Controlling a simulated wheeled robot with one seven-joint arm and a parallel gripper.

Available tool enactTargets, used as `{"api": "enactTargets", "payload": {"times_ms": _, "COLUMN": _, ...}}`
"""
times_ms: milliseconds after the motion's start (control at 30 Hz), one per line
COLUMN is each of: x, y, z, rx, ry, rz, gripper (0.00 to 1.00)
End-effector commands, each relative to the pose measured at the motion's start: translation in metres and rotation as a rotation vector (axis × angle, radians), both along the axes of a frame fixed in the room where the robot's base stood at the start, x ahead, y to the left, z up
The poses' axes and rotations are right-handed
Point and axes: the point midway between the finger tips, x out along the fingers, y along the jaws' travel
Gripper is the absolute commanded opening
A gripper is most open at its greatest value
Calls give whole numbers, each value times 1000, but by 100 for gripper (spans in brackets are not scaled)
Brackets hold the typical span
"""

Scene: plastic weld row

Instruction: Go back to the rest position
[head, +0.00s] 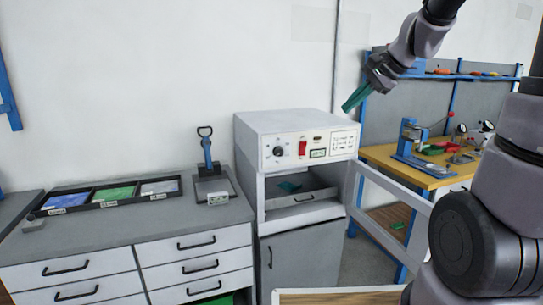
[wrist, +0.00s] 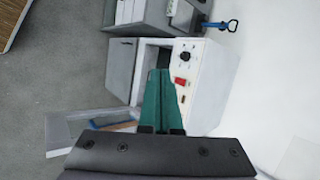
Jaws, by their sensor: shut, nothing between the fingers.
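My gripper (head: 347,107) is raised in the air in the head view, in front of the white wall and above the right side of a white machine. Its two green fingers point down and to the left. In the wrist view the fingers (wrist: 160,75) lie together, with nothing seen between them. My gripper touches nothing that I can see.
The white machine (head: 296,126) has a dial, a red switch and an open front bay. A grey drawer counter (head: 110,228) with a tray of coloured sections stands left. A yellow-topped bench (head: 405,170) stands right. A white frame (head: 392,191) extends from the machine's right side.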

Motion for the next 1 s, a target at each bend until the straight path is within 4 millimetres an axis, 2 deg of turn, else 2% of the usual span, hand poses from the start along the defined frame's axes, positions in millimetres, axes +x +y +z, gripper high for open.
{"api": "enactTargets", "payload": {"times_ms": 33, "x": -23, "y": 2, "z": 12, "rx": -57, "ry": -40, "rz": 48, "gripper": 0}}
{"api": "enactTargets", "payload": {"times_ms": 200, "x": -92, "y": -3, "z": 30, "rx": -273, "ry": -153, "rz": 202, "gripper": 0}}
{"api": "enactTargets", "payload": {"times_ms": 300, "x": -128, "y": -11, "z": 35, "rx": -402, "ry": -217, "rz": 276, "gripper": 0}}
{"api": "enactTargets", "payload": {"times_ms": 433, "x": -162, "y": -22, "z": 37, "rx": -543, "ry": -279, "rz": 345, "gripper": 0}}
{"api": "enactTargets", "payload": {"times_ms": 500, "x": -174, "y": -27, "z": 37, "rx": -599, "ry": -301, "rz": 367, "gripper": 0}}
{"api": "enactTargets", "payload": {"times_ms": 633, "x": -186, "y": -33, "z": 37, "rx": -659, "ry": -324, "rz": 390, "gripper": 0}}
{"api": "enactTargets", "payload": {"times_ms": 1000, "x": -188, "y": -35, "z": 36, "rx": -671, "ry": -327, "rz": 395, "gripper": 0}}
